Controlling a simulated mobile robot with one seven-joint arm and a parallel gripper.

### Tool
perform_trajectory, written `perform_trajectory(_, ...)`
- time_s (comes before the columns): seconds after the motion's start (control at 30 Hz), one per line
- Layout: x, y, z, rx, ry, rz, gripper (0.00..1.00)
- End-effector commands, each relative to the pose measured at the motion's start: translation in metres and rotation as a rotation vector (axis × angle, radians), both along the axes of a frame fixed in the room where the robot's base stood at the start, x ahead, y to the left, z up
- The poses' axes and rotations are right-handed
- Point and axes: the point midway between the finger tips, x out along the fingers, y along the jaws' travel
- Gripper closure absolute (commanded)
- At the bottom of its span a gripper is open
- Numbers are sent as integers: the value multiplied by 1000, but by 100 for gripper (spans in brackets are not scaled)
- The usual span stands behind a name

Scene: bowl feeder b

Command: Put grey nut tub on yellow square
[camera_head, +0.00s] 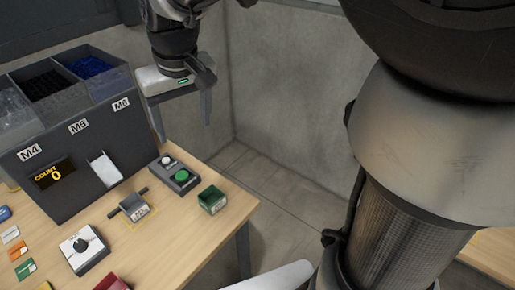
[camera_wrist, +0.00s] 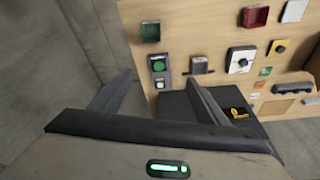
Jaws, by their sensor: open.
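A small grey tub (camera_head: 138,208) with a pale label and dark side tabs stands on the wooden table in front of the dark feeder. It also shows in the wrist view (camera_wrist: 202,65). Thin yellow lines (camera_head: 128,223) show on the table around the tub's base; the tub hides much of the area they mark, and I cannot tell whether it is exactly inside. My gripper (camera_head: 185,131) is open and empty, raised above the table's far right side. In the wrist view its two fingers (camera_wrist: 161,78) are spread apart, away from the tub.
The feeder (camera_head: 75,175) with bins and a counter showing 0 stands at the left. A button box (camera_head: 175,173) and a green tub (camera_head: 212,200) lie right of the grey tub. A knob box (camera_head: 85,248) and a red tub (camera_head: 113,283) are nearer. Concrete walls stand behind.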

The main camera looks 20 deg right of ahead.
Motion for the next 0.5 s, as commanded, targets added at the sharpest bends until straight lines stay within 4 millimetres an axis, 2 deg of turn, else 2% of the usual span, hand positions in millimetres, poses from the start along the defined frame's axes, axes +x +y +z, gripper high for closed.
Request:
perform_trajectory(0.03,-23,-23,14,9,-39,-38,32)
perform_trajectory(0.2,-93,-75,27,23,-136,-146,32)
perform_trajectory(0.33,-133,-98,20,25,-192,-209,32)
perform_trajectory(0.5,-159,-111,11,25,-228,-250,32)
